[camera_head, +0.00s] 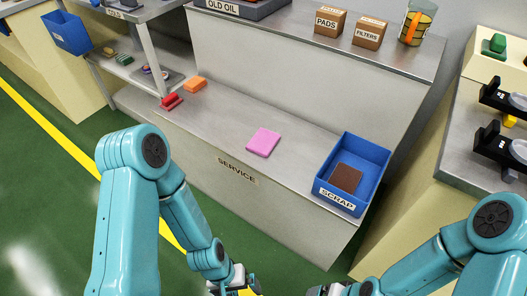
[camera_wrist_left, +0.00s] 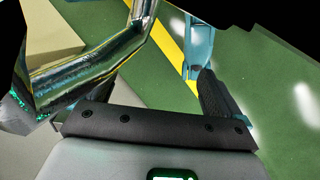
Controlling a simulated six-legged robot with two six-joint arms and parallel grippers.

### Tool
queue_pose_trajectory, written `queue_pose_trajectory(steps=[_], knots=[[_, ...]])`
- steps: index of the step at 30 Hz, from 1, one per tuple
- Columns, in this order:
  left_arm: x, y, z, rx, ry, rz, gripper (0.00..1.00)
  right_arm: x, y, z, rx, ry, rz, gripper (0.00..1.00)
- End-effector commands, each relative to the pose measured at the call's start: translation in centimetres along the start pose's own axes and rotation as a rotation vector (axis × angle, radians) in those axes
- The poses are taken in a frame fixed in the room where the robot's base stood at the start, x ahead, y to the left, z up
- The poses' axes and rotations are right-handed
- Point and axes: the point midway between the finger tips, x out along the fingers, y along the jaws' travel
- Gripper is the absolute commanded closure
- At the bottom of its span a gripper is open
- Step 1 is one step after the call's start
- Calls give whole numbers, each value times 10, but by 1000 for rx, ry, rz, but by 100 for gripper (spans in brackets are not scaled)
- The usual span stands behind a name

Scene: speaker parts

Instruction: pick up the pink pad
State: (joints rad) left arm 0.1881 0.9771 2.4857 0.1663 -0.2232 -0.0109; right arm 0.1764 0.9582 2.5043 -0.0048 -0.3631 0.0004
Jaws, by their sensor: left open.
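The pink pad (camera_head: 263,142) lies flat on the grey service bench (camera_head: 225,125), left of the blue SCRAP bin. Nothing touches it. My left gripper (camera_head: 236,284) is low at the bottom edge of the head view, in front of and below the bench, away from the pad. In the left wrist view its fingers (camera_wrist_left: 158,90) are spread with nothing between them; the pad does not show there. My right gripper (camera_head: 335,290) is partly cut off at the bottom edge, and its jaw opening is hidden.
The blue SCRAP bin (camera_head: 350,172) holds a brown pad (camera_head: 345,178). Red (camera_head: 172,101) and orange (camera_head: 195,85) pieces lie at the bench's left end. PADS (camera_head: 329,22) and FILTERS (camera_head: 369,33) boxes stand on the upper shelf. Bench around the pink pad is clear.

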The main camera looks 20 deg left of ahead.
Motion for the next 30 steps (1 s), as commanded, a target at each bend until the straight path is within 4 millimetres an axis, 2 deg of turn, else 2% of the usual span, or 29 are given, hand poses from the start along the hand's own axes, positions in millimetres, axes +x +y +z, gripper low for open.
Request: queue_pose_trajectory(steps=[2,5,8,11,12,14,15,17,18,20,21,22,24,27,30], knots=[[-2,-6,16,-133,-107,-11,0,-4,-1,0,-1,1,0,6],[-4,-4,38,-322,-258,13,0,-4,-2,0,-1,1,0,6],[-11,16,53,-544,-423,93,0,-4,-2,0,-1,0,0,6],[-26,54,48,-810,-589,271,0,-4,-1,0,-1,0,0,6],[-34,72,37,-926,-647,378,0,-4,-1,0,-1,0,0,6],[-50,97,6,-1099,-706,573,0,-4,-1,0,-1,0,0,6],[-62,108,-21,-1205,-722,720,0,-4,-1,0,-1,0,0,6],[-80,114,-67,-1344,-711,949,0,-4,-1,0,-1,0,0,6],[-93,111,-98,-1420,-679,1100,0,-4,-1,0,-1,0,0,6],[-111,98,-140,-1510,-604,1311,0,-4,-1,0,-1,0,0,6],[-122,85,-164,-1555,-543,1437,0,-4,-1,0,-1,0,0,6],[-129,75,-178,-1582,-495,1520,0,-4,-1,0,-1,0,0,6],[-144,51,-204,-1621,-385,1680,0,-4,-1,0,-1,0,0,6],[-157,26,-224,-1646,-266,1818,0,-4,-1,0,-1,0,0,6],[-162,20,-236,-1650,-212,1873,0,-1,0,0,-1,0,0,6]])
